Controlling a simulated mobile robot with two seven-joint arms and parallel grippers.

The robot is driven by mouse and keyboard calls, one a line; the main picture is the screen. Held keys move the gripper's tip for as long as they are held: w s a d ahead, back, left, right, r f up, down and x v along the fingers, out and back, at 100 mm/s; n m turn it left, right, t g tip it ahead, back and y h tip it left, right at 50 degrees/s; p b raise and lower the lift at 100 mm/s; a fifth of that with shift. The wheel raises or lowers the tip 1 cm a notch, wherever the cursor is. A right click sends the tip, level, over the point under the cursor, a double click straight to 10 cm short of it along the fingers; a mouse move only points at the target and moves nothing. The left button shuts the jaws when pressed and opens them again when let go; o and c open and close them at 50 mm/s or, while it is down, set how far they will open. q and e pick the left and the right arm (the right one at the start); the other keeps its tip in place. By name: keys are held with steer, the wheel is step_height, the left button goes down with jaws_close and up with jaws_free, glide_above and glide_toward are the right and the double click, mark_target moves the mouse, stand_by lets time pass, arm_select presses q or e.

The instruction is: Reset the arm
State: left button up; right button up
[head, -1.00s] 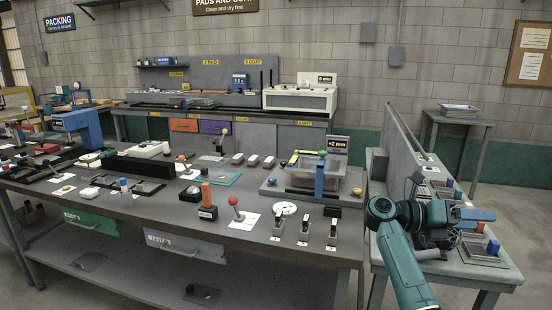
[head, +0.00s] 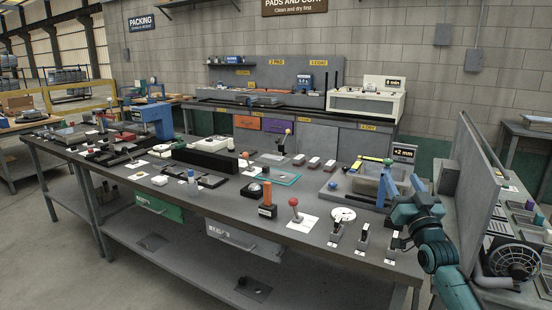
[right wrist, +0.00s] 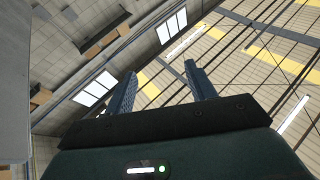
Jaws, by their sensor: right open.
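My right arm comes in at the lower right of the head view, over the right end of the long workbench (head: 270,238). Its teal wrist is raised, and my right gripper (head: 417,182) points upward beside the blue post of a bench fixture. In the right wrist view the two dark blue fingers of this gripper (right wrist: 160,69) stand apart with nothing between them. Behind them are the ceiling, windows and a wall. My left gripper is not in view.
The bench holds a red-knobbed lever (head: 294,203), an orange-topped block (head: 267,200), a white dial (head: 343,214) and several small upright stands. A grey divider panel (head: 470,190) and a black round fan (head: 513,262) are to the right. Floor at the lower left is clear.

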step_height(320, 180, down, 11)
steer(key=d+n+g+h, duration=0.2)
steer(key=n+g, duration=0.1)
steer(key=g, duration=0.3)
steer(key=s+a+f+n+g+y, duration=0.1)
steer(key=s+a+f, duration=0.3)
steer(key=f, duration=0.2)
steer(key=s+a+f+g+y, duration=0.1)
steer(key=s+a+f, duration=0.3)
steer(key=f, duration=0.2)
steer(key=s+a+f+g+y, duration=0.1)
steer(key=s+a+f, duration=0.3)
steer(key=s, duration=0.6)
steer(key=s+a+f+g+y, duration=0.1)
steer(key=s+a+f, duration=0.3)
steer(key=s, duration=0.6)
steer(key=s+a+f+g+y, duration=0.1)
steer(key=s+a+f, duration=0.3)
steer(key=s, duration=0.6)
steer(key=shift+s+a+g, duration=0.15)
steer(key=shift+a+g, duration=0.35)
